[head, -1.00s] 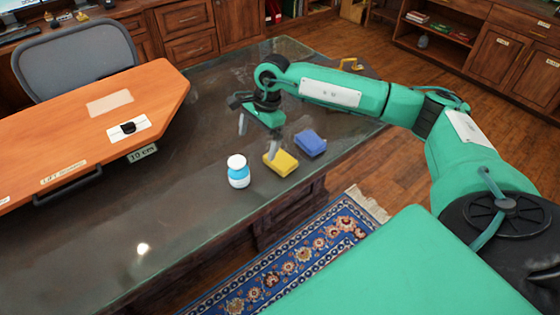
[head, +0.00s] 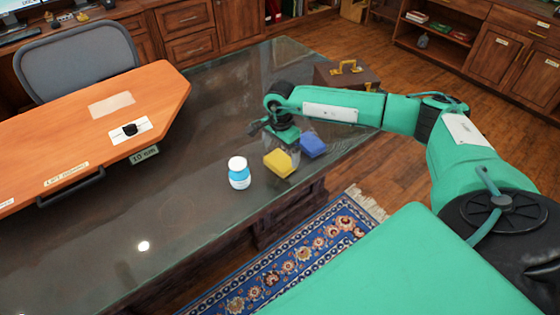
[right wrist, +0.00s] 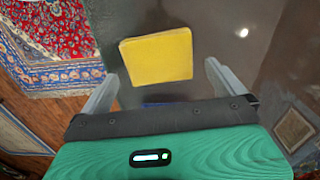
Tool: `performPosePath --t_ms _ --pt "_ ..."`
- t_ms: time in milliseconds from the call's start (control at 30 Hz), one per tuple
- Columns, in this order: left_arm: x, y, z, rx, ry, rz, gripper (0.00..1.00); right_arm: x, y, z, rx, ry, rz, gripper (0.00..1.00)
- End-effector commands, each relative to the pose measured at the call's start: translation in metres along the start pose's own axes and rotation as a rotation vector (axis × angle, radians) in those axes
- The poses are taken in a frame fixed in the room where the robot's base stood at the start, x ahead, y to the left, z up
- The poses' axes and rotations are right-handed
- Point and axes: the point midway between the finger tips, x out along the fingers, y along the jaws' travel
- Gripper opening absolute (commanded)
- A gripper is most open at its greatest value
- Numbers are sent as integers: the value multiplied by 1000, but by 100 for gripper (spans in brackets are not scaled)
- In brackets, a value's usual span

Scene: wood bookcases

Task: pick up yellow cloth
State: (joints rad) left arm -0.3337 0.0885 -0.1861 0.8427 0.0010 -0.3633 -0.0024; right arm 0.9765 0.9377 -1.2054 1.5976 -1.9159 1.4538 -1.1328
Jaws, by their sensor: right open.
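The yellow cloth (head: 277,164) lies flat on the dark glass-topped desk (head: 200,215), between a white and blue bottle and a blue cloth. My right gripper (head: 284,147) hangs just behind the yellow cloth in the head view, its fingers hard to make out there. In the right wrist view the gripper (right wrist: 160,75) is open and empty. The yellow cloth (right wrist: 157,57) shows between and beyond its two fingers, apart from both. My left gripper is not in view.
The bottle (head: 239,173) stands left of the yellow cloth; the blue cloth (head: 313,145) lies to its right. An orange board (head: 85,130) covers the desk's left side. A brown case (head: 346,75) sits behind my right arm. The desk's front is clear.

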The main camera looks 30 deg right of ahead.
Motion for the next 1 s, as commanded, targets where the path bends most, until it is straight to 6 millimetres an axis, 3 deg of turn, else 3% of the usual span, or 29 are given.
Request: performPosePath --t_ms 233,500,533,733,1000 --pt "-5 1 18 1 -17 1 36 33 1 3 0 -1 2 100" --pt "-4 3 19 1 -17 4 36 38 1 3 -1 -1 0 100" --pt "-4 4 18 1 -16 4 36 38 1 3 -1 -1 0 98" --pt "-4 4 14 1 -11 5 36 38 1 3 0 -1 0 61" --pt "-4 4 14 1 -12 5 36 36 1 3 0 -1 0 61"
